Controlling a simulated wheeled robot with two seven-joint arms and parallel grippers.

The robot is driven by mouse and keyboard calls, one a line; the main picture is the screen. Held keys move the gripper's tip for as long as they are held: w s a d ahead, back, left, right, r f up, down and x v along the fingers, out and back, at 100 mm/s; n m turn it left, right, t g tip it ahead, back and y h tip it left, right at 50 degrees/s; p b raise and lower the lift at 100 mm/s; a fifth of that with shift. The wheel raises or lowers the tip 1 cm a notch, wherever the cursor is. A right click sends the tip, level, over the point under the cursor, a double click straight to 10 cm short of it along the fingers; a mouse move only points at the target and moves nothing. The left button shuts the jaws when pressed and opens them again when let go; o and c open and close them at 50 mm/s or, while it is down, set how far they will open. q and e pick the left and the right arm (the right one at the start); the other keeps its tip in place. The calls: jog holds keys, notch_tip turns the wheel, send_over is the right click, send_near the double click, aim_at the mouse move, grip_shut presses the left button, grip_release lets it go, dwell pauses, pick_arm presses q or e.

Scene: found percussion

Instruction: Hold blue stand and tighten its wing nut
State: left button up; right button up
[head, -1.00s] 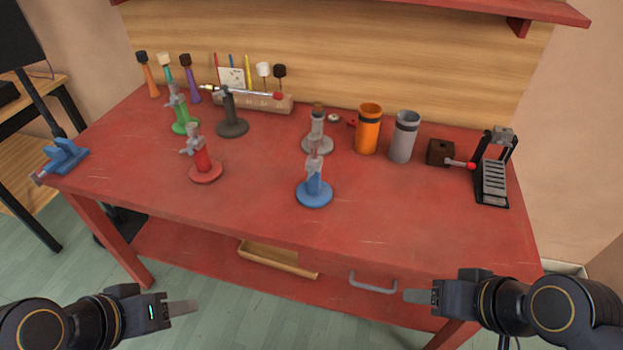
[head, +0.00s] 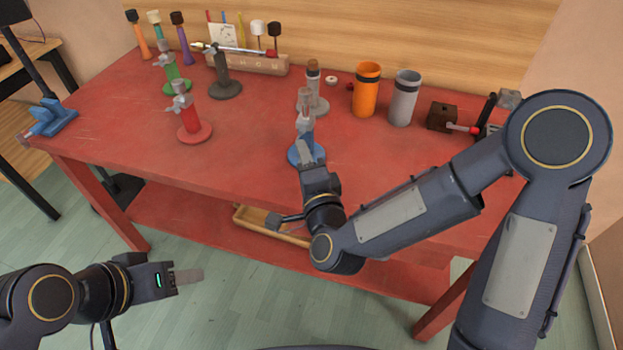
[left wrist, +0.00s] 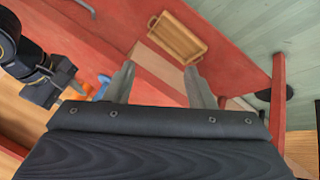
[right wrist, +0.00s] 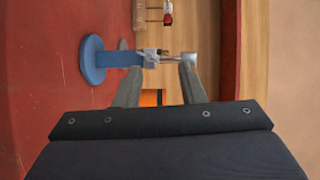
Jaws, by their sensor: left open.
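The blue stand (head: 293,153) stands upright near the front middle of the red table, partly hidden behind my right gripper (head: 306,148). In the right wrist view its blue round base (right wrist: 92,60) lies left, and its post runs to a grey clamp with the wing nut (right wrist: 152,57). The fingers of my right gripper are apart there, with the clamp part between or just beyond the tips; contact cannot be told. My left gripper (head: 188,277) is open and empty, low in front of the table and far from the stand.
A grey stand (head: 318,103) is close behind the blue one. A red stand (head: 190,122), green stand (head: 176,86) and dark stand (head: 226,88) are to the left. Orange (head: 366,90) and grey (head: 404,98) cups stand right. The table's front middle-left is clear.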

pick_arm(q)
jog(key=shift+d+f, duration=0.2)
jog(key=shift+f, duration=0.15)
jog(key=shift+o, duration=0.4)
jog(key=shift+d, duration=0.1)
jog(key=m+g+h, duration=0.3)
jog(key=m+h, duration=0.7)
jog(key=m, duration=0.4)
send_near(314, 116)
jog(key=s+d, duration=0.4)
jog(key=s, duration=0.4)
jog(key=w+a+m+t+h, duration=0.2)
jog(key=w+t+h, duration=0.15)
jog(key=w, duration=0.35)
jog(key=x, duration=0.7)
jog(key=shift+w+d+f, duration=0.15)
jog(key=shift+d+f, duration=0.05)
jog(key=shift+d, duration=0.15)
pick_arm(e)
jog(key=f+m+h, duration=0.1)
jog(key=m, duration=0.1)
jog(key=s+f+m+t+h, duration=0.1)
jog(key=m+h, duration=0.1)
jog(key=shift+s+f, duration=0.2)
jog(key=shift+f, duration=0.15)
